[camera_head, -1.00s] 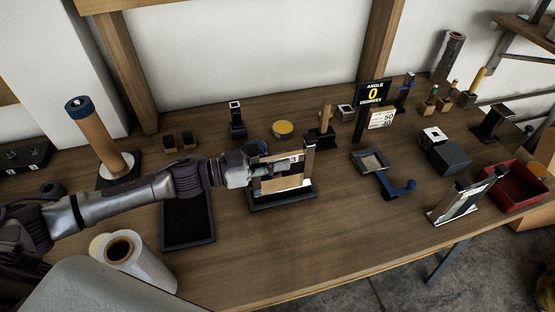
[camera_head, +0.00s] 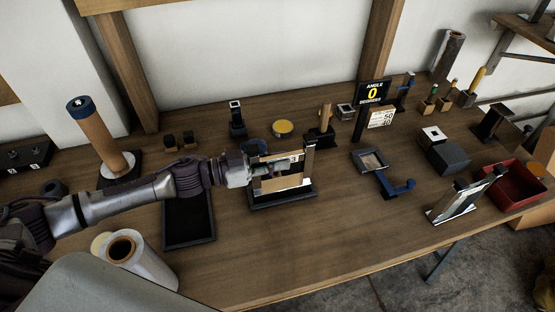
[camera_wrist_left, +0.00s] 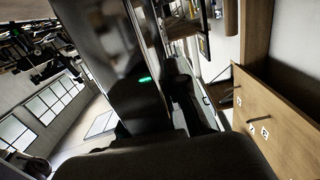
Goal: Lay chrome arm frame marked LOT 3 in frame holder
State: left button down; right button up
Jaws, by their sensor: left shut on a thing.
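A chrome arm frame (camera_head: 296,181) with a wood-coloured area in its middle stands upright at a black-based holder (camera_head: 262,204) in the middle of the bench. My left gripper (camera_head: 264,171) reaches in from the left and is shut on the frame's left side. In the left wrist view, the dark gripper fingers (camera_wrist_left: 175,92) lie close against a shiny chrome surface (camera_wrist_left: 112,42). No LOT marking is readable, and I cannot tell whether the frame rests fully on the base. A second chrome frame (camera_head: 457,203) stands at the right front. My right gripper is not in view.
An empty black tray (camera_head: 188,238) lies left of the holder, near a white roll (camera_head: 140,257). A blue-handled tool (camera_head: 397,187) and a small tray (camera_head: 369,160) lie to the right. A red bin (camera_head: 517,190) is at the far right. The front bench middle is clear.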

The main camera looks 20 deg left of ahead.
aim_at(277, 185)
pick_arm(q)
jog(key=shift+f+b, duration=0.65)
jog(key=shift+f, duration=0.75)
jog(key=c, duration=1.1)
grip_release()
jog(key=shift+f, duration=0.2)
jog(key=v, duration=1.2)
jog(key=shift+r, duration=0.25)
